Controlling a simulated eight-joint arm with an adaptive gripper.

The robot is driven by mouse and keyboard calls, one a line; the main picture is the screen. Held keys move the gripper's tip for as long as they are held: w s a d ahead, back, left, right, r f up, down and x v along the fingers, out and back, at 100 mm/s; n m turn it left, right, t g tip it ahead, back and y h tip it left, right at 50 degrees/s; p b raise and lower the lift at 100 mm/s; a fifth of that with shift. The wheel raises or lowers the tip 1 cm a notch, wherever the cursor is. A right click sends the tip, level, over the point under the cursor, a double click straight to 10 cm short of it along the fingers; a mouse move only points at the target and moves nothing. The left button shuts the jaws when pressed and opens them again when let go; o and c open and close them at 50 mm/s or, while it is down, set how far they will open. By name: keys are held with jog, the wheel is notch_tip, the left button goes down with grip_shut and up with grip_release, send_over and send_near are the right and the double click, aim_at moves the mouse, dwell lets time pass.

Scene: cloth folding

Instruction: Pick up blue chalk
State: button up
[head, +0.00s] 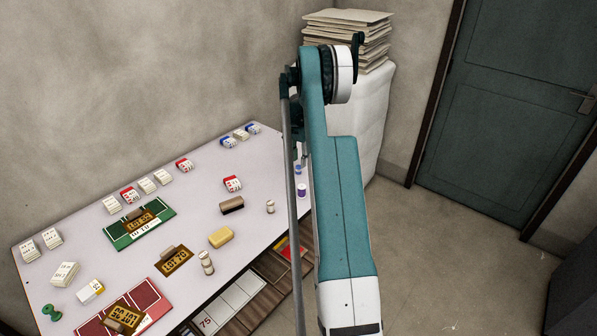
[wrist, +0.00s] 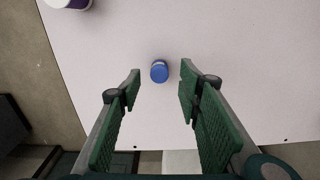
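The blue chalk (wrist: 159,73) is a small round blue piece with a paler band, standing on the pale table. In the wrist view it shows between the two green fingertips of my gripper (wrist: 160,70), with a gap on each side. My gripper is open and empty. Its height above the chalk is hard to judge. In the head view a small blue piece (head: 298,169), which looks like the same chalk, shows near the table's right edge beside my arm. My fingers are hidden behind the arm there.
A purple-and-white round item (wrist: 68,3) stands near the chalk. The table (head: 75,232) also holds card stacks, a yellow block (head: 221,237), a dark eraser-like block (head: 232,205), a green board (head: 155,240) and a red board (head: 145,292). The table edge lies close to the chalk.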

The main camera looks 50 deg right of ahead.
aim_at(299, 166)
jog(key=shift+f, duration=0.1)
jog(key=shift+d+f+b, duration=0.15)
jog(key=shift+f+b, duration=0.5)
jog(key=shift+f, duration=1.9)
jog(key=shift+c, duration=0.5)
jog(key=c, duration=0.9)
